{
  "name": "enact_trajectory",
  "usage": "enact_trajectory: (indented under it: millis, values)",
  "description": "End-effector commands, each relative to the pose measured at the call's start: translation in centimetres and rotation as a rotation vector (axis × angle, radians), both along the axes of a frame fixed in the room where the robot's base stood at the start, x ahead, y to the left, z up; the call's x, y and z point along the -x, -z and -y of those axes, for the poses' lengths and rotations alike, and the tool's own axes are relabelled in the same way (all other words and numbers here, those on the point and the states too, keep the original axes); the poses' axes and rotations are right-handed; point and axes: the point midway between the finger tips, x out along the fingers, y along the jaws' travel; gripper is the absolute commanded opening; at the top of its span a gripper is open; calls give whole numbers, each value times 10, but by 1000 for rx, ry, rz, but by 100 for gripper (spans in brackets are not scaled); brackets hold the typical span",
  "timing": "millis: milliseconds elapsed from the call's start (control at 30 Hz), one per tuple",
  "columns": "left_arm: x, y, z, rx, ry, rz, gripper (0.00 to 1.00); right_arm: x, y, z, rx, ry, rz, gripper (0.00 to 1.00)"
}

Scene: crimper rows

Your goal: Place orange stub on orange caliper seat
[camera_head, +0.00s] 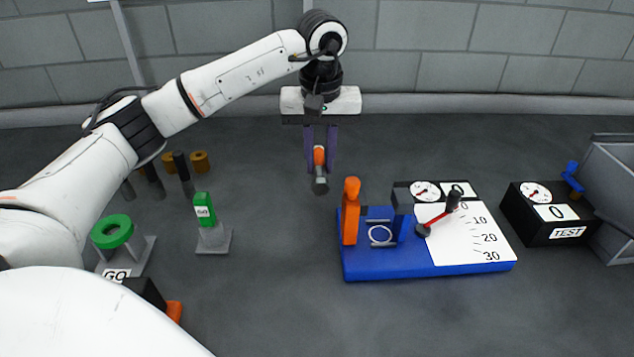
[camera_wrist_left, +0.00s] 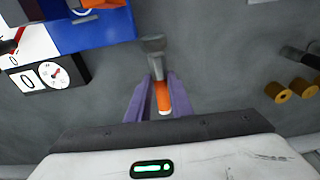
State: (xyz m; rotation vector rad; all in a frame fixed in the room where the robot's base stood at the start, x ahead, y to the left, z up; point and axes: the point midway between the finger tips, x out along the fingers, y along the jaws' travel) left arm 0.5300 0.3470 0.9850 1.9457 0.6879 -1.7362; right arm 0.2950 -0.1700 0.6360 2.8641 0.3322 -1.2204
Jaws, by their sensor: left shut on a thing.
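My left gripper (camera_head: 320,152) is shut on the orange stub (camera_head: 319,156), a small orange cylinder with a grey end pointing down. It is held above the floor, behind the blue base. The stub also shows in the left wrist view (camera_wrist_left: 163,97) between the purple fingers (camera_wrist_left: 152,98). The blue caliper base (camera_head: 385,265) carries an upright orange post (camera_head: 351,212), a blue jaw with a white ring mark (camera_head: 381,235) and a white scale with a red pointer (camera_head: 437,218). I cannot tell which part is the orange seat. My right gripper is not in view.
A black TEST box (camera_head: 548,215) and a grey bin (camera_head: 612,180) stand at the right.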

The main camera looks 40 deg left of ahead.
Motion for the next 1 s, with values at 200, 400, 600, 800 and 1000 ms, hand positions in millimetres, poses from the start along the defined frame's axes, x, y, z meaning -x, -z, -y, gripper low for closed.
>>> enact_trajectory:
  millis: [200,400,600,800,1000]
  values:
    - [0,26,0,0,0,1,0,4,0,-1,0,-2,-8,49]
    - [1,48,0,-1,0,-1,0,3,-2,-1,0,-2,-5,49]
    - [0,64,0,1,-1,3,0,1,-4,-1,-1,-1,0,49]
    - [0,65,0,0,0,3,0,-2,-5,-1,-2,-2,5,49]
    - [0,67,0,0,0,1,36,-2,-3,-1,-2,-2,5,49]
